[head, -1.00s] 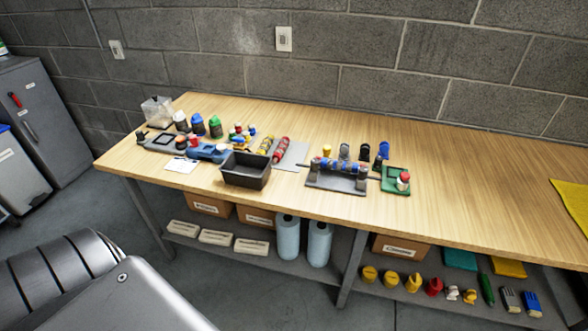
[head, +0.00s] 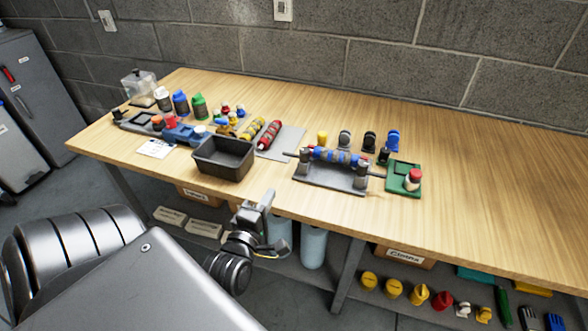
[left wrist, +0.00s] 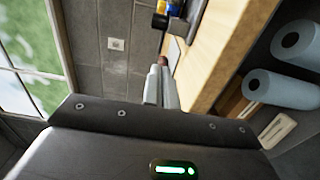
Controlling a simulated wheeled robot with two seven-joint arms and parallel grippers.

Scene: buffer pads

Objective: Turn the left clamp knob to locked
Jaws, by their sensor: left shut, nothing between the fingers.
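A grey clamp fixture (head: 330,180) stands on the wooden bench and holds a blue-and-grey banded roller (head: 336,157). Its left clamp (head: 305,162) is a dark upright block at the roller's left end, and the right clamp (head: 363,177) stands at the other end. The knob on the left clamp is too small to read its setting. My left gripper (head: 267,197) is in front of the bench edge, left of and nearer than the fixture, touching nothing. In the left wrist view its two pale fingers (left wrist: 160,84) are together and empty. My right gripper is out of view.
A black bin (head: 223,158) stands left of the fixture near the front edge. A green tray (head: 403,180) with a red-capped item is close on its right. Several knobs stand behind it. The right part of the bench (head: 490,200) is clear.

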